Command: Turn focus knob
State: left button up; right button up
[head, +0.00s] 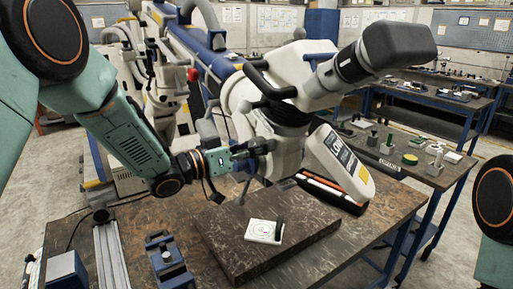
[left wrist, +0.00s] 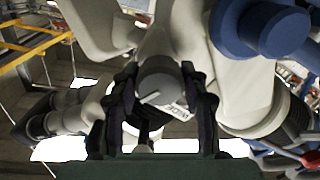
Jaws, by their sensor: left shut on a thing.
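The white microscope (head: 300,72) hangs on its arm over the bench, with a large dark eyepiece part at upper right. My left gripper (head: 262,150) reaches in from the left and meets the side of the microscope body. In the left wrist view, the grey round focus knob (left wrist: 160,78) with a white index line sits between the two dark fingers of my left gripper (left wrist: 162,100). The line points to the lower left. The fingers are closed on the knob's sides. In the head view the knob is hidden by the gripper. My right gripper is out of view.
Below lies a dark stone slab (head: 300,245) with a small white sample plate (head: 264,231) on it. A blue clamp (head: 167,258) and a metal rail (head: 110,255) stand at left on the wooden bench. A second bench (head: 455,170) with small parts is at right.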

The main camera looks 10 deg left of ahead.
pick_arm(q)
jog(key=m+b, duration=0.1)
jog(key=m, duration=0.2)
jog(key=shift+f+b, duration=0.1)
jog(key=shift+b, duration=0.3)
jog(key=shift+m+b, duration=0.85)
jog(key=shift+m, duration=0.85)
jog(key=o, duration=1.1)
jog(key=shift+o, duration=0.2)
